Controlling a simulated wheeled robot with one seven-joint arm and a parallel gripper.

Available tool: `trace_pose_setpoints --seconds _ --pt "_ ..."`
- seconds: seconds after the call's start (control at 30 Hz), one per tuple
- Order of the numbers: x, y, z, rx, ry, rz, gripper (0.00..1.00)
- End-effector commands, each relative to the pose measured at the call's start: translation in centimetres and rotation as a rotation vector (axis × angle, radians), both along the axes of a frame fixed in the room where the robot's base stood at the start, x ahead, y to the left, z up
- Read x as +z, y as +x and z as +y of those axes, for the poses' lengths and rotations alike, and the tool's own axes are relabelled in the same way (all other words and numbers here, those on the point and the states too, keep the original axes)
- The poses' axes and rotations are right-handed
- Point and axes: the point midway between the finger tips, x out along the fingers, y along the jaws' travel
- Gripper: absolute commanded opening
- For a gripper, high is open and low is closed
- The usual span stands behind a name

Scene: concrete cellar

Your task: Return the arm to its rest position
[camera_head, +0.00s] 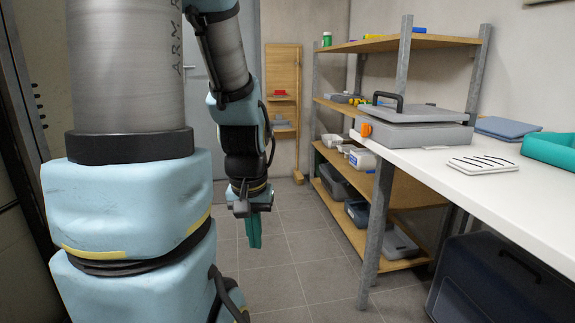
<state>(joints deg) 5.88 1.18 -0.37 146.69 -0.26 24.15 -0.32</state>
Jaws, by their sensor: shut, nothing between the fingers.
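My arm fills the left and middle of the head view, with light blue joint covers and grey tubes. Its forearm hangs down in the middle. My gripper (253,231) is at its lower end and points down over the tiled floor. Its green fingers are shut together with nothing held. It hangs to the left of the shelf unit and the white table, apart from both.
A metal-post shelf (400,203) with wooden boards holds bins and tools. A white table (440,181) at right bears a grey case (420,134), a striped pad (483,164) and a teal tray (552,147). A dark box (490,285) stands below. Tiled floor is clear around the gripper.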

Motion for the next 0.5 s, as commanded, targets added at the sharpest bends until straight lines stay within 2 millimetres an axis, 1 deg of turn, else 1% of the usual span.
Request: trace_pose_setpoints --seconds 0.03,0.4,0.5 --pt "3.4 0.0 0.0 0.0 0.0 0.0 0.0" --pt "14.8 0.0 0.0 0.0 0.0 0.0 0.0" --pt "17.4 0.0 0.0 0.0 0.0 0.0 0.0"
